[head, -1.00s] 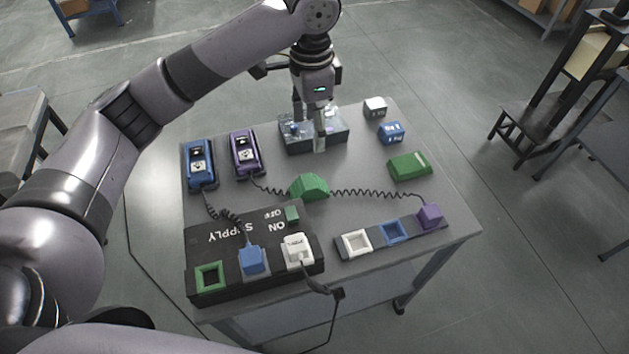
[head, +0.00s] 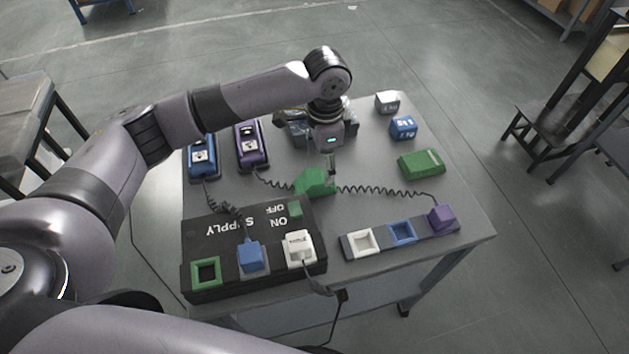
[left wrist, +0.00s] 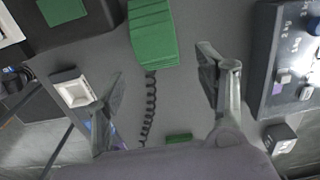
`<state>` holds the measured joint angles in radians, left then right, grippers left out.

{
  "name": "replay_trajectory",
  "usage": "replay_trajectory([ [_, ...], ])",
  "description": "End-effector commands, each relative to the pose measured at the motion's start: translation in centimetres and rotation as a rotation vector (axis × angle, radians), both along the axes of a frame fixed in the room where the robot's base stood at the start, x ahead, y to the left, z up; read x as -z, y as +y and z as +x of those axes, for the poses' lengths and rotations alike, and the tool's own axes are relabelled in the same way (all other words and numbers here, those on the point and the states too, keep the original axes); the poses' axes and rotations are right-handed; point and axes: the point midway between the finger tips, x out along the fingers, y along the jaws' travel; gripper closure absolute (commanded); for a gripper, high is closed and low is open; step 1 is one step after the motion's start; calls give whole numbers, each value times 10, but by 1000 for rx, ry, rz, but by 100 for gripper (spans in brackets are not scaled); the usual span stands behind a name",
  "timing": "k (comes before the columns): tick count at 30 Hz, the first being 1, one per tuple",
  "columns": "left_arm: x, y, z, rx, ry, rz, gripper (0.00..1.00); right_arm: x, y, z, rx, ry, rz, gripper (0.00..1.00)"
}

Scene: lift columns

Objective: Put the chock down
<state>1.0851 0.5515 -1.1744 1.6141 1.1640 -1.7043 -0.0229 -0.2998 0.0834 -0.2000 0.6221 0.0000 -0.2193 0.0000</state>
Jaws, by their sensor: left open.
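A green ridged block with sloped sides, likely the chock (head: 316,181), rests on the middle of the table by the coiled cord. It also shows in the left wrist view as a green ridged block (left wrist: 152,35) at the top. My left gripper (head: 331,172) is low beside it, partly in front of its right end in the head view. In the left wrist view my left gripper (left wrist: 160,85) has its fingers wide apart with nothing between them but table and cord. Whether a finger touches the block I cannot tell. My right gripper is not in view.
A black supply box (head: 225,227) holds blue and white plugs. A socket strip (head: 350,252) with a purple plug (head: 441,217) lies at front right. Blue (head: 202,158) and purple (head: 248,146) devices, a green block (head: 421,162), and blue (head: 403,128) and white (head: 387,102) blocks stand around.

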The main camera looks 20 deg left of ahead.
Motion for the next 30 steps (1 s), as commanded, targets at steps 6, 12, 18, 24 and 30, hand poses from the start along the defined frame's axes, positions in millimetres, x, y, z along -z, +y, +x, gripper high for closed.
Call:
replay_trajectory([
  [6,14,0,0,1,1,0,35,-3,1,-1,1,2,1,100],
  [12,43,0,-1,1,2,1,35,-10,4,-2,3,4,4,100],
  [18,61,0,0,1,0,1,35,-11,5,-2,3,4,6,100],
  [24,61,0,0,2,-1,1,35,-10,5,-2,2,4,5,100],
  [30,61,0,0,2,-1,1,48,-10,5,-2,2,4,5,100],
])
